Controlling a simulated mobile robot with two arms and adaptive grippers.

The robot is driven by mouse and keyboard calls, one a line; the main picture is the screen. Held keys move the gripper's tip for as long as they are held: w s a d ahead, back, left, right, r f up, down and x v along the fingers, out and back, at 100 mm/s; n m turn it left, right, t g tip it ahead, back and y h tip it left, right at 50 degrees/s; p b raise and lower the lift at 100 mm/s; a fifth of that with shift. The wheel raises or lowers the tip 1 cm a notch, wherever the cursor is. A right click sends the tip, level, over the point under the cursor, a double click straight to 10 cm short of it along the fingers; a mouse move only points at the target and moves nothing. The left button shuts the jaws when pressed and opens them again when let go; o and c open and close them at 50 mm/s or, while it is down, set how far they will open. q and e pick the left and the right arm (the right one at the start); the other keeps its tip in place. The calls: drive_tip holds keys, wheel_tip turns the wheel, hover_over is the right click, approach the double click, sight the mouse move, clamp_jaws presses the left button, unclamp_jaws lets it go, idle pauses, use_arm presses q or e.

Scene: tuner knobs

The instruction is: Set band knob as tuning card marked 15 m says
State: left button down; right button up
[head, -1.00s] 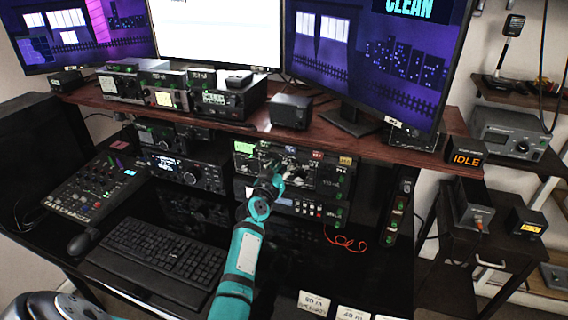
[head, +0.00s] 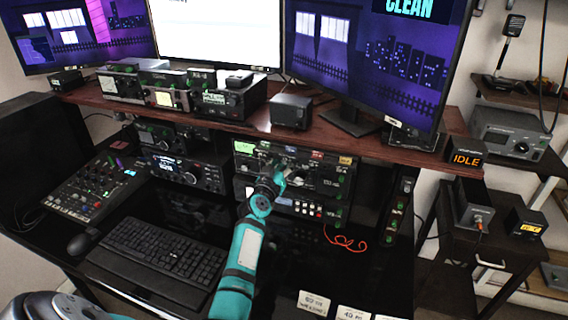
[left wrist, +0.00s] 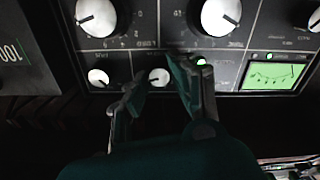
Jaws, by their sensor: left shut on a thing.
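The tuner (head: 336,172) is a black unit with knobs under the shelf in the head view. My left gripper (head: 284,176) is at its front panel and hides part of it. In the left wrist view my left gripper (left wrist: 158,88) has one finger on each side of a small white knob (left wrist: 159,76) and is shut on it. Two larger white knobs (left wrist: 97,16) (left wrist: 220,16) sit above it; each has a dark pointer line. I cannot make out a 15 m marking. My right gripper is out of view.
Another small white knob (left wrist: 97,77) and a lit green meter (left wrist: 273,76) flank the held knob. A keyboard (head: 158,258) lies left of my arm, and a red cable (head: 345,242) is at right. The shelf (head: 250,123) overhangs the tuner.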

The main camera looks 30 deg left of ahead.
use_arm(q)
drive_tip(key=n+p, duration=0.1)
drive_tip(key=n, duration=1)
drive_tip(key=shift+f, duration=0.15)
drive_tip(key=shift+n, duration=0.4)
idle(0.4)
drive_tip(key=c, duration=1.4)
unclamp_jaws()
drive_tip(key=shift+s, duration=0.2)
drive_tip(key=v, duration=1.1)
drive_tip(key=shift+s, duration=0.35)
drive_tip(key=shift+d, duration=0.15)
